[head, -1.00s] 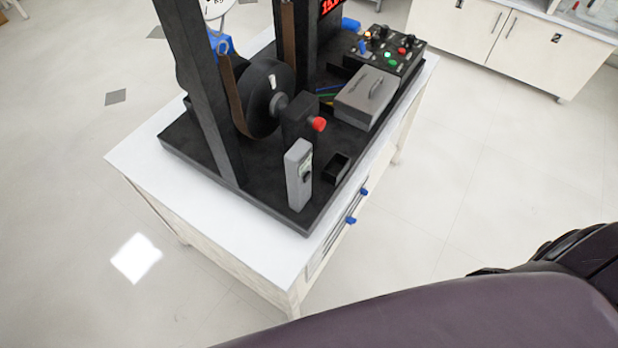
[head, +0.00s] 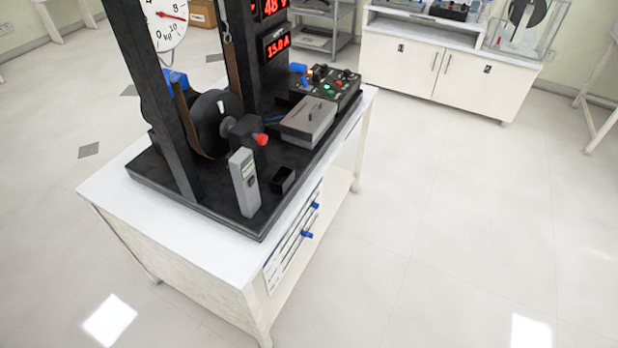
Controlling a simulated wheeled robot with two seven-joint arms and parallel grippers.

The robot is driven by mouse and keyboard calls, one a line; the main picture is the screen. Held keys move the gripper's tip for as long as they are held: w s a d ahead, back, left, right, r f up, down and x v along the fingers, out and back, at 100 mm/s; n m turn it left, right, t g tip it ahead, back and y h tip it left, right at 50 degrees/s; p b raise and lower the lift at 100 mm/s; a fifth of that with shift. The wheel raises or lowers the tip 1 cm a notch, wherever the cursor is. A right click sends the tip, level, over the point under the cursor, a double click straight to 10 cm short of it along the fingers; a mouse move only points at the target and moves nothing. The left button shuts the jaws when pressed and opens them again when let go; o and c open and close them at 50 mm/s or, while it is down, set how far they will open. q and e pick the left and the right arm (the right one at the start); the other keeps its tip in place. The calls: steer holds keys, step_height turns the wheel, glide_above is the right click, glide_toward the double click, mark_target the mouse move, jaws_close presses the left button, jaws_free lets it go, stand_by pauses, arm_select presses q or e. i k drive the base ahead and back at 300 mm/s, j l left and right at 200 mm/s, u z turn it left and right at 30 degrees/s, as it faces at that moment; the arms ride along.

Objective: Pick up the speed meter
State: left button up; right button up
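A grey upright handheld device (head: 245,183) with a small greenish display, which looks like the speed meter, stands near the front corner of the black rig base (head: 205,207). A small black open box (head: 284,180) stands just to its right. A red-tipped shaft end (head: 261,139) juts out behind and above it. Nothing is touching the device from what shows. Neither of my grippers is in the head view.
The rig with its black wheel (head: 212,118), posts, dial and red displays sits on a white table (head: 130,207). A grey lidded box (head: 308,122) and control panel are further back. Blue-handled parts (head: 307,234) stick out from the table's right side. Floor to the right is clear.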

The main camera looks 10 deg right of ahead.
mark_target(241, 164)
steer(key=i+j+z, duration=0.15)
steer(key=j+z, duration=0.95)
steer(key=j, duration=1.15)
steer(key=k, duration=0.45)
